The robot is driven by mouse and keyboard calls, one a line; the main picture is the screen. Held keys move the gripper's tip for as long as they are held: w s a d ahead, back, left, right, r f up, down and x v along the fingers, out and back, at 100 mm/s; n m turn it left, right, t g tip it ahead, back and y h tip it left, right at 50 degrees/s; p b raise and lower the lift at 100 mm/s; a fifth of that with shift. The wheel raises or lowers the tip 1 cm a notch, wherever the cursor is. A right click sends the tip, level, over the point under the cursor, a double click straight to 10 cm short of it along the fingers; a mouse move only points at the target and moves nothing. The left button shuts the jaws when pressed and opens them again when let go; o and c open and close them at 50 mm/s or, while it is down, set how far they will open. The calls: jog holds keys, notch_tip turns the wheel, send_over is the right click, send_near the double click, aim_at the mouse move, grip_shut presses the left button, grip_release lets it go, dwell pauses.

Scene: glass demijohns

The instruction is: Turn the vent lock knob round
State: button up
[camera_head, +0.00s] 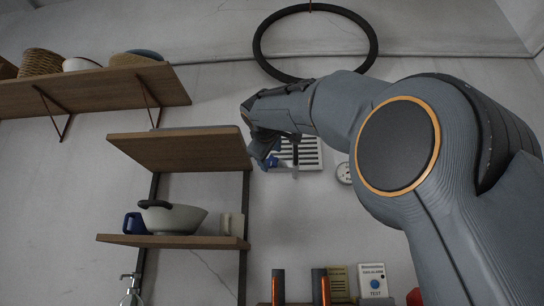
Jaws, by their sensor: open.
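The white vent (310,155) with dark slats is on the wall, just right of the wooden shelf. My arm reaches in from the right, and my gripper (264,152) is at the vent's left side, small and dark in the view. Its jaws are open. A small blue part (273,161) shows beside the gripper at the vent's left edge; it may be the lock knob. The gripper and arm cover part of this area, so I cannot tell whether the jaws are around the blue part, touching it or apart from it.
The wooden shelf (180,152) ends close to my gripper on the left. A lower shelf (170,241) holds a bowl (178,220) and a blue mug (134,223). A black hoop (258,47) hangs above.

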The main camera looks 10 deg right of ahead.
aim_at(272, 162)
jog(key=shift+p+x, duration=0.6)
jog(key=shift+x, duration=0.95)
jog(key=c, duration=1)
jog(key=shift+c, duration=0.2)
